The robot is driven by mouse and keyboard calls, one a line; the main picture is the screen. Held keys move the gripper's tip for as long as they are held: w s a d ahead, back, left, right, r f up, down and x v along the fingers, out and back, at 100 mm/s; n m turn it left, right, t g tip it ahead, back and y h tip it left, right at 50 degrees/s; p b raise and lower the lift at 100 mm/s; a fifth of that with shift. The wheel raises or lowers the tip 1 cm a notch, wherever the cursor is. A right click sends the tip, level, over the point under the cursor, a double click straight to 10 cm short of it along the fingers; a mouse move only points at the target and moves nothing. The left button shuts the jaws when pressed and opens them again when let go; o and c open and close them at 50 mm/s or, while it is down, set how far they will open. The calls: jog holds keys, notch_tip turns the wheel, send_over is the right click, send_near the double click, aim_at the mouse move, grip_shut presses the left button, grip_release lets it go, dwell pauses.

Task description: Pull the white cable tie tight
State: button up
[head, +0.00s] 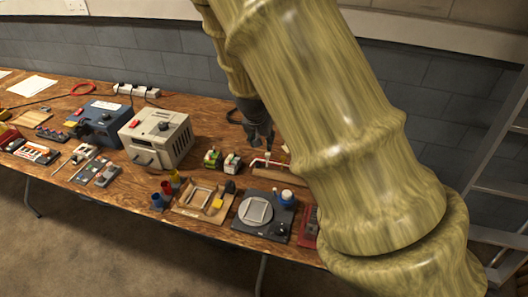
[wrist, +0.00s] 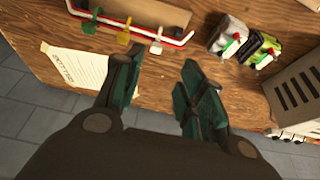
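A red and white cable bundle (wrist: 140,33) crosses the top of the wrist view and carries several ties. The white cable tie (wrist: 157,42) is around the bundle toward its right end, with a pale tail. A yellow tie (wrist: 124,38) and a green tie (wrist: 97,14) are to its left. My gripper (wrist: 160,68) is open, its dark green fingers apart with nothing between them. The white tie is apart from the fingers, just beyond the gap between them. In the head view my gripper (head: 258,143) is above the bench near the cable bundle (head: 262,163); the arm hides part of this area.
A brown block (wrist: 160,12) lies beside the bundle. Two small green and white devices (wrist: 242,44) and a grey vented box (wrist: 295,95) stand to the right. A printed sheet (wrist: 78,68) lies at the left near the bench edge. Bare wood shows between.

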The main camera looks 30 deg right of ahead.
aim_at(267, 154)
jog(key=x, duration=0.5)
jog(key=p+x, duration=0.1)
jog(key=x, duration=0.3)
jog(key=shift+s+d+f, duration=0.15)
jog(key=shift+d+f, duration=0.2)
grip_shut()
